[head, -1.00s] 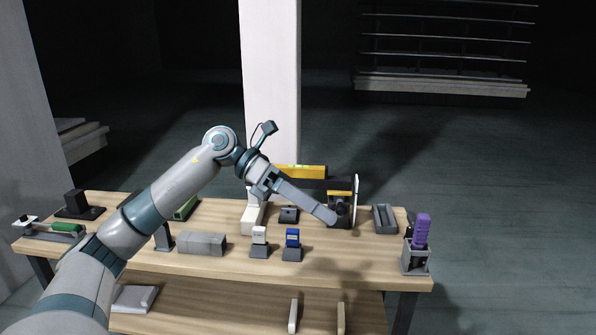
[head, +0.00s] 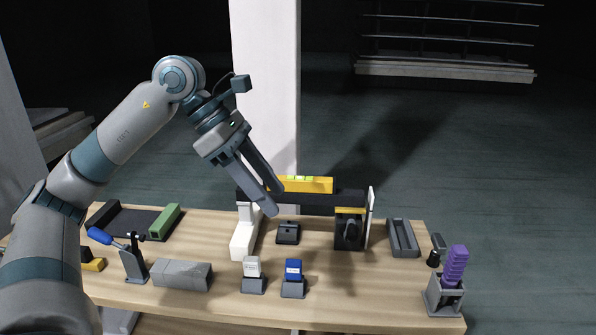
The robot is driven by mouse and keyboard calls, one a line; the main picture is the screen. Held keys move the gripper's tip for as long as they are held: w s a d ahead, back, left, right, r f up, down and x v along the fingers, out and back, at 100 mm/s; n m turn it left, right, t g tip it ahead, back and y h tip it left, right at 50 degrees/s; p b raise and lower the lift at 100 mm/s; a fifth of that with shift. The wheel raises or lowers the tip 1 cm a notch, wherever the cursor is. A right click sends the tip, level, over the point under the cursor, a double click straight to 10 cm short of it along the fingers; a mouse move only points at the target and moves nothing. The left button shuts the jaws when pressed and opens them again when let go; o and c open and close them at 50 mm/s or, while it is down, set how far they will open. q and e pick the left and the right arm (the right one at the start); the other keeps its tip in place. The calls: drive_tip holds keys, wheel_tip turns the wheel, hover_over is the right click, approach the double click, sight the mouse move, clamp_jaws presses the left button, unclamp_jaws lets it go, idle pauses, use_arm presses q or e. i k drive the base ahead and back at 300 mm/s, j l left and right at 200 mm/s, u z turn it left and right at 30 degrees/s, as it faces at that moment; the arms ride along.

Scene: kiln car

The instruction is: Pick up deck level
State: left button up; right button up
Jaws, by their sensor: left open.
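The deck level is a yellow bar (head: 318,185) with green vials on its top, lying along a black beam (head: 320,204) at the back of the bench. My left gripper (head: 273,200) points down and to the right, its two long grey fingers parted, with nothing seen between them. Its fingertips appear in front of the level's left end and hide part of it; I cannot tell how far apart they are in depth. My right gripper is not in view.
The wooden bench (head: 215,258) holds a white block (head: 243,238), a grey tray (head: 402,238), a purple-handled item in a grey holder (head: 444,298), small white and blue items on stands, and a grey block (head: 182,274). A white column (head: 265,90) stands behind.

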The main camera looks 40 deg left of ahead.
sight(322, 185)
drive_tip(key=i+j, duration=0.75)
drive_tip(key=j, duration=0.2)
